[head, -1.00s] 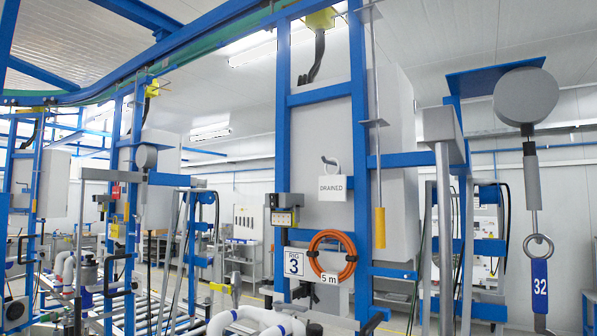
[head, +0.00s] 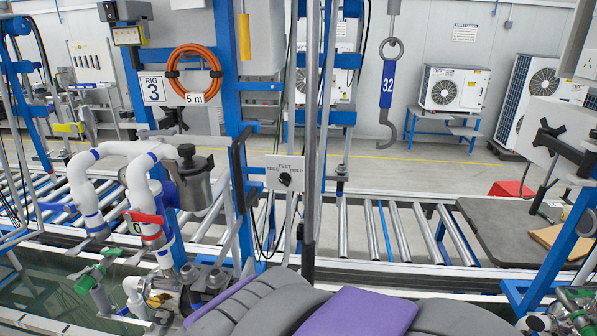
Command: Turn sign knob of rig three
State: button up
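The rig three label (head: 152,89) is on the blue frame at the upper left. Right of it and lower, a pale sign plate (head: 271,178) reads TEST, with FREE on the left and HOLD on the right. A round black knob (head: 285,179) sits on this plate between the two words. Its pointer is too small to read surely. A grey post stands just right of the plate. Grey and purple parts of my own body fill the bottom middle, below the plate. My gripper's fingers do not show.
White pipes (head: 125,148) and a metal canister (head: 192,183) stand left of the plate. An orange hose coil (head: 194,72) hangs above. A hook tagged 32 (head: 388,85) hangs to the right. A roller conveyor (head: 405,230) runs behind, with a dark tabletop (head: 510,225) at right.

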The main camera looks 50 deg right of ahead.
aim_at(285, 178)
jog(key=z, duration=1.25)
